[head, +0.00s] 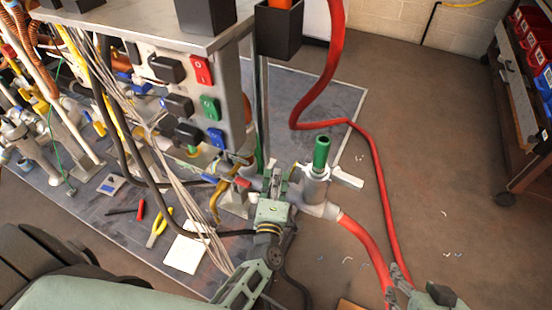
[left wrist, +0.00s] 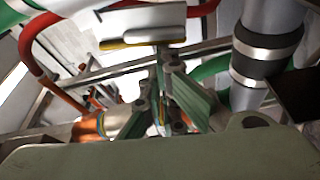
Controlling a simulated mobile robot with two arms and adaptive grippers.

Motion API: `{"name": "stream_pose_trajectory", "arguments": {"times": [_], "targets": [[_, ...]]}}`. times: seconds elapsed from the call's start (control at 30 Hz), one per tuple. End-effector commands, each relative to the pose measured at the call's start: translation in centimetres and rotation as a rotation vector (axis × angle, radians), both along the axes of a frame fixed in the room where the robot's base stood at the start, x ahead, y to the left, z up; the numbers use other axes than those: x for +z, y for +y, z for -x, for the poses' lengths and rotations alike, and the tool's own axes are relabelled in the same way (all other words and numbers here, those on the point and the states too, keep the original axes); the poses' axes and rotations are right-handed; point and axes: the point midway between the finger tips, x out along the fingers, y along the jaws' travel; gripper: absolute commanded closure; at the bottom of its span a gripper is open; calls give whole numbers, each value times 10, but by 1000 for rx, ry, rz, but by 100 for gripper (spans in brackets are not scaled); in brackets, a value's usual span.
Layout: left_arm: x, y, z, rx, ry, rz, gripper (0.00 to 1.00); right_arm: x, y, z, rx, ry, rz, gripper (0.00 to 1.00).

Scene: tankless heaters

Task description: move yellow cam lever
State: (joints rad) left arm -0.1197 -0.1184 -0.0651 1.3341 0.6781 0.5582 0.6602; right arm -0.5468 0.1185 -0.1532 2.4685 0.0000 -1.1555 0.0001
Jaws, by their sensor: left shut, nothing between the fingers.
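A small yellow piece (head: 293,172), likely the yellow cam lever, shows beside the grey pipe fitting (head: 316,187) with the green upright handle (head: 321,152). In the left wrist view, a yellow strip (left wrist: 143,44) runs along the lower edge of a pale plate, just ahead of my fingers; I cannot tell whether it is the same piece. My left gripper (head: 274,183) is shut and empty, close to the left side of the fitting. Its fingers also show in the left wrist view (left wrist: 160,62). I cannot tell whether they touch the lever. My right gripper (head: 398,280) is partly in view at bottom right, by the red hose.
A control panel (head: 190,100) with coloured switches stands at upper left, with cables hanging below. A red hose (head: 370,160) runs down the right side of the fitting. Pliers (head: 158,228) and paper (head: 186,248) lie on the mat. Open floor (head: 440,170) is at right, before a shelf cart (head: 520,130).

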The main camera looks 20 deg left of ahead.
Motion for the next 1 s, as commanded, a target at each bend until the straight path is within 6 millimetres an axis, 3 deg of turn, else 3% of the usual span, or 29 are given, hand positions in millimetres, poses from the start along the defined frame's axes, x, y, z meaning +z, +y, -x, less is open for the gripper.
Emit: {"name": "stream_pose_trajectory", "arguments": {"times": [0.4, 1.0], "targets": [[-12, -9, 0, -1, 6, 179, 100, -6, -4, 8, -7, 49, 9, 44], [-13, -10, 0, -1, 6, 199, 100, -6, -4, 8, -9, 50, 11, 44]]}}
